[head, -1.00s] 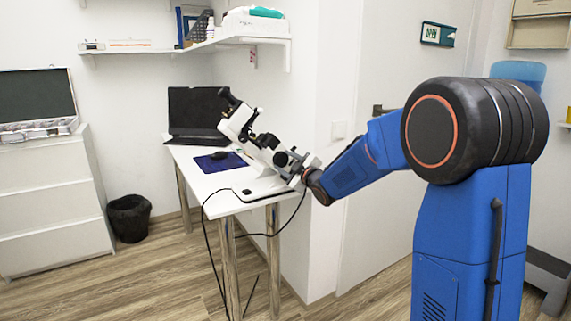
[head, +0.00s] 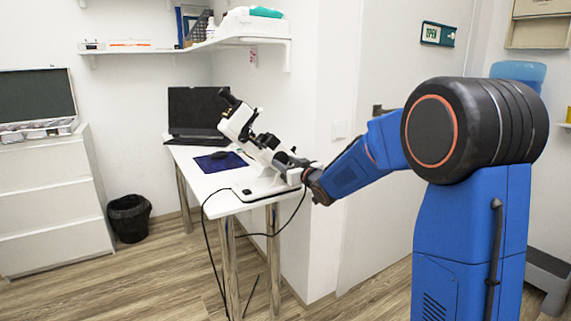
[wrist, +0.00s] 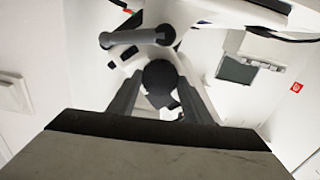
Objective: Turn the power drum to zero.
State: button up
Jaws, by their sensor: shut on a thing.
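A white lensmeter (head: 237,124) with a black eyepiece stands tilted on its white base on the table. My gripper (head: 292,174) is at its lower right end in the head view. In the wrist view, my gripper's two grey fingers (wrist: 160,97) lie on either side of a dark round knob (wrist: 160,74), which looks like the power drum. The gripper is shut on this knob. In the head view the drum is hidden or too small to make out. No scale or number can be read in any view.
The lensmeter stands on a narrow white table (head: 200,178) with a dark blue mat (head: 215,163) and a laptop (head: 197,108). A black cable (head: 212,240) hangs off the near edge. A wall with a door (head: 372,80) is close behind my arm.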

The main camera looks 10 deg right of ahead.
jog(key=shift+f+m, duration=0.2)
jog(key=shift+m, duration=0.1)
dwell(0.4)
jog(key=o, duration=0.8)
jog(key=shift+r, duration=0.1)
jog(key=shift+s, duration=0.1)
jog(key=v, duration=1.7)
jog(key=shift+s, duration=0.15)
jog(key=shift+d, duration=0.1)
